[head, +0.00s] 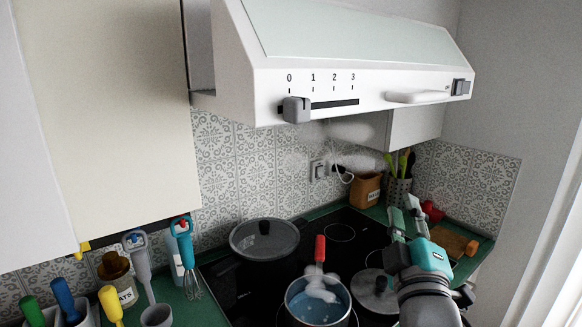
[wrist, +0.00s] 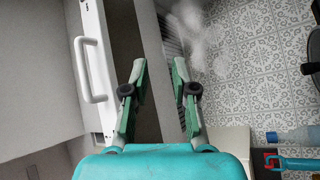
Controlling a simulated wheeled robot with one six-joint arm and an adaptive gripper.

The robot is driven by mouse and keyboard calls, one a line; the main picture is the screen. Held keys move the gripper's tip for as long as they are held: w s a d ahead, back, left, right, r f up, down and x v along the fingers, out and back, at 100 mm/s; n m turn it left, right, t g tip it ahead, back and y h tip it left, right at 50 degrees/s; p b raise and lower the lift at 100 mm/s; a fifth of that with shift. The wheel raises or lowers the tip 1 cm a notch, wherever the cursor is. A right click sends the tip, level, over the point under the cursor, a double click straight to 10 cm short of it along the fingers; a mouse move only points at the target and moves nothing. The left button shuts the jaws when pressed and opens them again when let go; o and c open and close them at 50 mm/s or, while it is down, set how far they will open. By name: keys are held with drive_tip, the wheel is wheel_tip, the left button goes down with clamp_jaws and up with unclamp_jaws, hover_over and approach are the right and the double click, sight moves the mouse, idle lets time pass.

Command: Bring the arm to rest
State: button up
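My gripper (head: 403,212) is at the right of the head view, above the right side of the cooktop, with its fingers pointing up. In the wrist view my gripper (wrist: 159,75) has its two green fingers apart with nothing between them. The range hood (head: 350,98) is above and to the left of it in the head view. The hood's handle (wrist: 92,70) shows left of the fingers in the wrist view. The hood's slider knob (head: 296,110) is at the 0 mark.
A steaming pot with blue liquid (head: 318,308) and a lidded dark pot (head: 265,243) stand on the black cooktop (head: 340,232). A lidded pan (head: 377,292) is beside my arm. A utensil holder (head: 398,191) and cutting board (head: 447,240) are behind it. Bottles and utensils crowd the left counter.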

drive_tip(key=s+f+m+g+y, duration=0.1)
drive_tip(key=s+f, duration=0.3)
drive_tip(key=f, duration=0.6)
drive_tip(key=s+f+m+g+y, duration=0.1)
drive_tip(key=s+f, duration=0.4)
drive_tip(key=f, duration=0.4)
drive_tip(key=s+f+m+g+y, duration=0.1)
drive_tip(key=s+f, duration=0.3)
drive_tip(key=f, duration=0.6)
drive_tip(key=s+f+m+g, duration=0.1)
drive_tip(key=s+f+m, duration=0.2)
drive_tip(key=s, duration=1.1)
drive_tip(key=s+f+m+g, duration=0.2)
drive_tip(key=s+f+m, duration=0.2)
drive_tip(key=s, duration=1.1)
wheel_tip(320, 180, down, 4)
drive_tip(key=shift+s+r, duration=0.25)
